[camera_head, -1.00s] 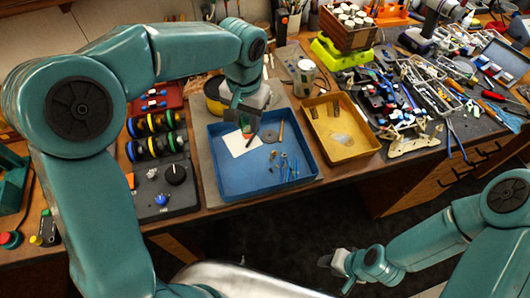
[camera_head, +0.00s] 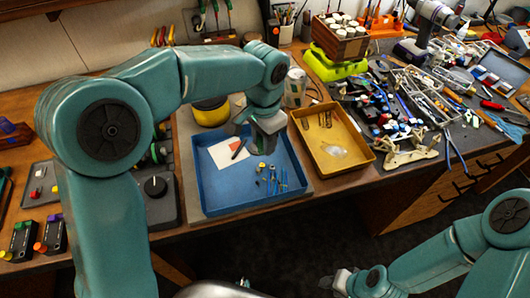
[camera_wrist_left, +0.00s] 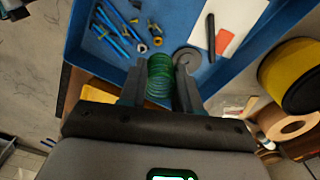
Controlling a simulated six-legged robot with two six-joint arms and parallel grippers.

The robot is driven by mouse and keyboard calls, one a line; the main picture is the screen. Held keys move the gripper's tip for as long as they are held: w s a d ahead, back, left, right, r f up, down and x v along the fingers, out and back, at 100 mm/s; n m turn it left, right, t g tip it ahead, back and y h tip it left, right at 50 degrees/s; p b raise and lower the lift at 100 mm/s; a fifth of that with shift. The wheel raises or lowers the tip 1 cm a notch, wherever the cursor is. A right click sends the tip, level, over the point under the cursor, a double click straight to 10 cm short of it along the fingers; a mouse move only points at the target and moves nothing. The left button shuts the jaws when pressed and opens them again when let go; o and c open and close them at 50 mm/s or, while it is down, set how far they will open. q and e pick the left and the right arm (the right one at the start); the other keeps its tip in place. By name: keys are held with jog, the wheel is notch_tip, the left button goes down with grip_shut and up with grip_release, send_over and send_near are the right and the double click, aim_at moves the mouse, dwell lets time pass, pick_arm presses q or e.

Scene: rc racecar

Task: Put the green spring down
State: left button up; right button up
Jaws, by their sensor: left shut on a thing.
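My left gripper (camera_head: 264,146) is above the right side of the blue tray (camera_head: 199,178), near its border with the yellow tray. In the left wrist view, its fingers (camera_wrist_left: 160,84) are shut on the green spring (camera_wrist_left: 159,72), a coiled ring stack. The blue tray lies beyond the spring in that view. In the head view the spring is hidden by the gripper. My right gripper (camera_head: 337,281) is small at the bottom, away from the bench; its jaws are not clear.
The blue tray holds a white card (camera_head: 226,150), a dark stick (camera_head: 239,149) and several blue-handled pieces (camera_head: 272,182). The yellow tray (camera_head: 352,171) stands to its right, holding a few small things. A yellow-and-black roll (camera_head: 210,112) stands behind. The bench's right side is cluttered.

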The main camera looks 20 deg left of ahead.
aim_at(265, 163)
pick_arm(q)
notch_tip(265, 163, down, 5)
jog(key=shift+f, duration=0.15)
jog(key=shift+d, duration=0.1)
jog(key=shift+s, duration=0.1)
jog(key=o, duration=1)
jog(key=shift+f, duration=0.1)
